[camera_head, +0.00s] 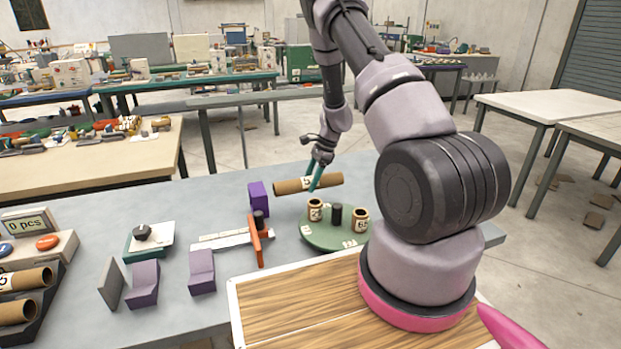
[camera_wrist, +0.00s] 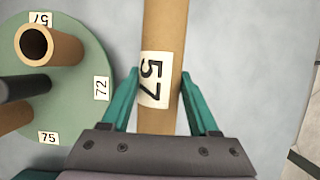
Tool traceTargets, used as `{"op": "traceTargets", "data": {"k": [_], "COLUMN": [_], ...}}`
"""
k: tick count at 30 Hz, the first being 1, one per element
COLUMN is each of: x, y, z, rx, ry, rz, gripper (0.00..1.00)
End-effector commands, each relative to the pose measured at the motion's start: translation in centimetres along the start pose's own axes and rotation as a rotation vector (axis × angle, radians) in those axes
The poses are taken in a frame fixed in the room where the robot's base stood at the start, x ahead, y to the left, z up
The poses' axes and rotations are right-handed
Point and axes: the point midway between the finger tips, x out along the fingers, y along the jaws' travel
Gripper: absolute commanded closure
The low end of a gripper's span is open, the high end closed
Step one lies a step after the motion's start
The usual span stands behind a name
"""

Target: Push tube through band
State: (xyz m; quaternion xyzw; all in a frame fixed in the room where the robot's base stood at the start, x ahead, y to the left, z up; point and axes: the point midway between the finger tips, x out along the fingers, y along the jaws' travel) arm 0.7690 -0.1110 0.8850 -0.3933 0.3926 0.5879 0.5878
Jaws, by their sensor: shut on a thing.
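A long brown cardboard tube (camera_head: 306,184) lies level in my gripper (camera_head: 316,180), above the far part of the grey-blue table. In the wrist view the tube (camera_wrist: 165,30) runs between the two teal fingers (camera_wrist: 158,88), with a white label reading 57. My gripper is shut on it. No thing in view is clearly the band. An orange-red upright piece (camera_head: 256,243) stands left of the green disc, at the end of a white bar (camera_head: 222,239), with a dark cylinder (camera_head: 259,220) beside it. The tube is apart from these, farther back and right.
A round green disc (camera_head: 318,236) carries short tubes and a dark post (camera_head: 337,216), below my gripper. Purple blocks (camera_head: 202,272) and a dial box (camera_head: 146,243) stand left. A black rack (camera_head: 44,300) holds tubes at far left.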

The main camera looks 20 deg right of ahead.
Motion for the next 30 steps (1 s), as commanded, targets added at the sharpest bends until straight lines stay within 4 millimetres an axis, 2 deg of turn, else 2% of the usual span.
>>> {"op": "traceTargets", "data": {"k": [20,30], "x": [3.2,3.8], "y": [0.0,0.0], "z": [-1.3,0.5], "rx": [0.001,0.0], "ry": [0.0,-0.001], "rz": [0.001,0.0], "gripper": [0.96,0.96]}}
